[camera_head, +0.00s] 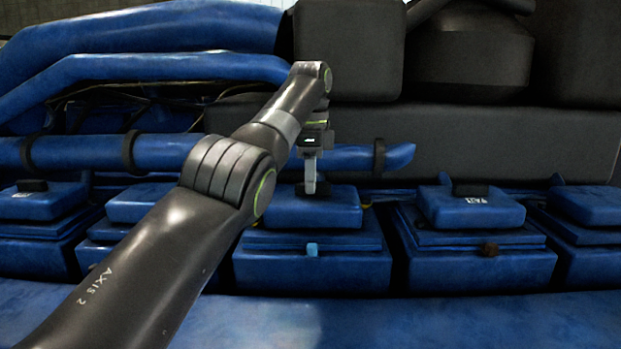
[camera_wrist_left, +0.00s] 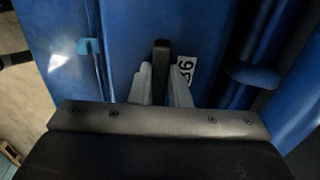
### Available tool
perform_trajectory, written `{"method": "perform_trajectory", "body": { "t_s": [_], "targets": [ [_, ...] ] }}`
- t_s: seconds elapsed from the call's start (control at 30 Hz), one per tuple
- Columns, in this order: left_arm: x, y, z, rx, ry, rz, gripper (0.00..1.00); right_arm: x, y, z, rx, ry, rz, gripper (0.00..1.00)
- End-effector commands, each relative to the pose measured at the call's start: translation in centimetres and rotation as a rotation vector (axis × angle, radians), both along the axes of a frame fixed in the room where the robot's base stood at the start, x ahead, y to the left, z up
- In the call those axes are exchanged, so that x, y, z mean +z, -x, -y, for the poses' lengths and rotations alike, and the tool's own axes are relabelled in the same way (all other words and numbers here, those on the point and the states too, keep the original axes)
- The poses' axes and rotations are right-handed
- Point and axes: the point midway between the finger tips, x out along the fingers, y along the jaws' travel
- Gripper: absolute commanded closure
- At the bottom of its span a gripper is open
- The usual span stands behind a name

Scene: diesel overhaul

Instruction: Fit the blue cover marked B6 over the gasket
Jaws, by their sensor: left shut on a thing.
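The blue cover (camera_head: 335,211) sits over a blue engine block (camera_head: 300,272) in the middle of the head view. In the left wrist view its blue top (camera_wrist_left: 130,70) carries a white label (camera_wrist_left: 184,71) that appears to read B6, seen turned. My left gripper (camera_head: 311,187) points down from above and is shut on the cover's black handle (camera_wrist_left: 162,55). The gasket cannot be made out; the cover hides whatever is beneath. I cannot tell whether the cover rests fully or hovers slightly. My right gripper is in neither view.
Similar blue covers with black handles stand on blocks to the left (camera_head: 40,205) and right (camera_head: 468,212). A light-blue tab (camera_head: 312,249) is on the middle block's front. A blue pipe (camera_head: 360,158) runs close behind the cover, with dark housings (camera_head: 470,50) above.

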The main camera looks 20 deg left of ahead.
Motion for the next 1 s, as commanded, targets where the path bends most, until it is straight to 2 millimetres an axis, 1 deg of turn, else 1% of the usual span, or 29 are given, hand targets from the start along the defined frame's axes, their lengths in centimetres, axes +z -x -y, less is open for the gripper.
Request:
{"method": "perform_trajectory", "body": {
  "t_s": [0.23, 0.27, 0.4, 0.43, 0.47, 0.77, 0.87, 1.0],
  "targets": [
    [-0.1, 0.0, 0.0, 0.0, 0.001, -0.002, 1.0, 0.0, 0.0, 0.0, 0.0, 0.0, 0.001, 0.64],
    [-0.1, 0.0, 0.0, 0.0, 0.001, -0.002, 0.83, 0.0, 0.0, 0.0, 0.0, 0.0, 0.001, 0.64],
    [-0.1, 0.0, 0.0, 0.0, 0.001, -0.002, 0.64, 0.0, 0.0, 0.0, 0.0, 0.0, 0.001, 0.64],
    [-0.1, 0.0, 0.0, 0.0, 0.001, -0.002, 0.6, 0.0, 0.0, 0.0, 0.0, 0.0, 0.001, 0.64],
    [-0.1, 0.0, 0.0, 0.0, 0.001, -0.002, 0.58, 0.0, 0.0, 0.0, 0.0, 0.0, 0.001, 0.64],
    [-0.2, 0.0, 0.0, 0.0, 0.0, -0.005, 0.58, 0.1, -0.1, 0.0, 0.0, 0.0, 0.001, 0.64],
    [0.2, 0.0, 0.0, 0.0, 0.0, -0.004, 0.58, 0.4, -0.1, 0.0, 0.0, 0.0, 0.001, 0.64],
    [1.2, 0.0, 0.0, 0.0, 0.0, -0.003, 0.58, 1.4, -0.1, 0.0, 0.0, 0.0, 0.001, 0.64]
  ]
}}
